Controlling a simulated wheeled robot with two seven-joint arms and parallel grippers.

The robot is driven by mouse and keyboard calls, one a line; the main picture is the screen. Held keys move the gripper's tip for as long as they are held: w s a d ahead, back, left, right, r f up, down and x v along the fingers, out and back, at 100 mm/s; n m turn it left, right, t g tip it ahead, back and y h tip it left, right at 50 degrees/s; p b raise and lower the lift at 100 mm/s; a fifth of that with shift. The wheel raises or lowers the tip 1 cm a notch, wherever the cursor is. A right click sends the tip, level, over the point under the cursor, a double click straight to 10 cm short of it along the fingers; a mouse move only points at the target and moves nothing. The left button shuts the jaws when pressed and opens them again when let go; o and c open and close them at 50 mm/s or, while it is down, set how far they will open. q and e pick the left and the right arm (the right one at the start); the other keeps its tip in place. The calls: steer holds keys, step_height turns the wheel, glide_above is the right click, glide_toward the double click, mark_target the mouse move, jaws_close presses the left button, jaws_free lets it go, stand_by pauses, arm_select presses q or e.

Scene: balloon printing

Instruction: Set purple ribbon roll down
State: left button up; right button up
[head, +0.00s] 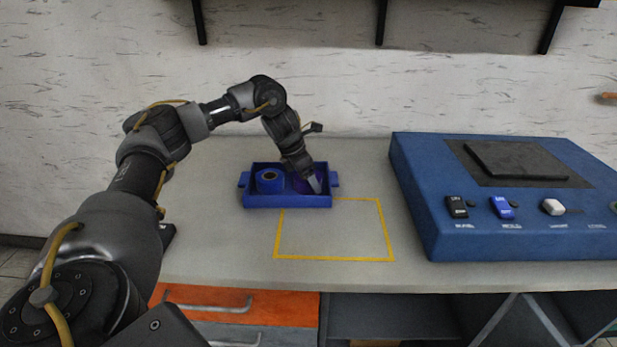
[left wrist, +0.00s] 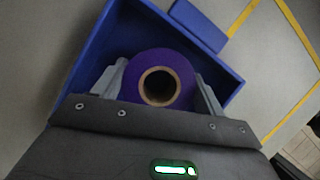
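The purple ribbon roll (left wrist: 184,78) sits between the two fingers of my left gripper (left wrist: 160,85) in the left wrist view, its cardboard core facing the camera. The fingers appear to press on its sides. In the head view my left gripper (head: 309,184) reaches down into the right half of the blue tray (head: 288,201), with the purple roll (head: 300,184) partly hidden by it. Whether the roll touches the tray floor cannot be told. A blue ribbon roll (head: 270,186) stands in the tray's left half. My right gripper is not in view.
A yellow outlined square (head: 335,259) lies on the table in front of the tray, empty. A large blue machine (head: 420,190) with switches and a dark plate stands to the right. A dark shelf (head: 400,38) hangs on the wall above.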

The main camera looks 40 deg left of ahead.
arm_select(q)
steer(key=o, duration=0.4)
steer(key=shift+o, duration=0.2)
steer(key=shift+s+r, duration=0.1)
steer(key=shift+r, duration=0.45)
steer(key=p+v, duration=0.1)
steer(key=v, duration=0.4)
steer(key=shift+a+r, duration=0.1)
steer(key=shift+r, duration=0.15)
steer(key=shift+p+v, duration=1.3)
steer(key=shift+v, duration=1.45)
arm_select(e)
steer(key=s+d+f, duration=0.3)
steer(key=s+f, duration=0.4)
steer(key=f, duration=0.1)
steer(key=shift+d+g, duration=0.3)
arm_select(q)
steer(key=shift+s, duration=0.1)
